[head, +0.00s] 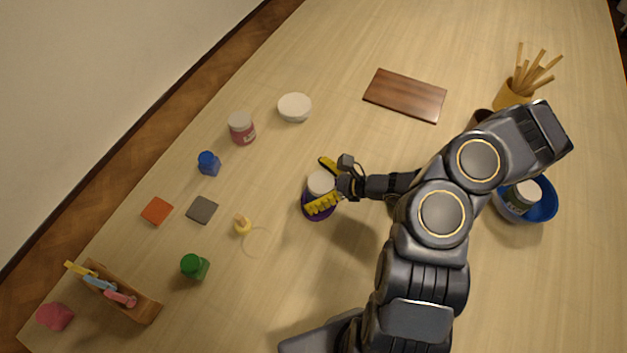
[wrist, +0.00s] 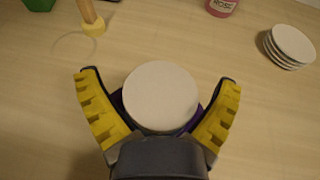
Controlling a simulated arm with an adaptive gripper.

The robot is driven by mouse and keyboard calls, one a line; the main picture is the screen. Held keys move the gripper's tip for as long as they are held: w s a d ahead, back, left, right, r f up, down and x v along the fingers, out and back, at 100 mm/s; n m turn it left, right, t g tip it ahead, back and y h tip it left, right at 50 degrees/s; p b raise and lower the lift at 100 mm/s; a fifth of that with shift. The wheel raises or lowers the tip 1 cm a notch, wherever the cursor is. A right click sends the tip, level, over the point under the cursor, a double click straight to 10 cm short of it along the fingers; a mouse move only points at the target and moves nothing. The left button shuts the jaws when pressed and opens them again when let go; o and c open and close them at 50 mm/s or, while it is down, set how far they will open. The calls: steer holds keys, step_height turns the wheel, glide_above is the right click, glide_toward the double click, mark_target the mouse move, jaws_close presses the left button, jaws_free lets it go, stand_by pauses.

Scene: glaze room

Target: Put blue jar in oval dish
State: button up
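A white-lidded jar (head: 320,182) stands between my fingers; its body colour is mostly hidden, so I cannot confirm that it is the blue jar. Its round lid (wrist: 160,96) fills the middle of the wrist view. A purple dish (head: 316,213) shows under or around the jar's base, and its rim (wrist: 117,100) peeks out beside the lid in the wrist view. I cannot tell whether it is oval. My gripper (head: 325,184) has its yellow fingers spread on both sides of the jar, with gaps beside the lid in the wrist view (wrist: 159,78).
A pink jar (head: 241,128), white stacked dishes (head: 294,107), a small blue object (head: 208,163) and a yellow-based stamp (head: 242,225) stand to the left. A blue bowl (head: 545,211) holding a dark-labelled jar (head: 523,196) is right of my arm. A wooden board (head: 405,95) lies behind.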

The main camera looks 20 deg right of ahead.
steer(key=shift+d+r, duration=0.1)
steer(key=shift+r, duration=0.35)
steer(key=v, duration=1.2)
steer(key=s+a+r+n+g+h, duration=0.2)
steer(key=s+a+r+n+g, duration=0.2)
steer(key=a+r+n+g, duration=0.8)
steer(key=s+r+n+t+h, duration=0.2)
steer(key=s+r+n+h, duration=0.6)
steer(key=s+n, duration=0.3)
steer(key=shift+s+a+r+n+h, duration=0.35)
steer(key=shift+n+h, duration=0.35)
steer(key=shift+n, duration=0.3)
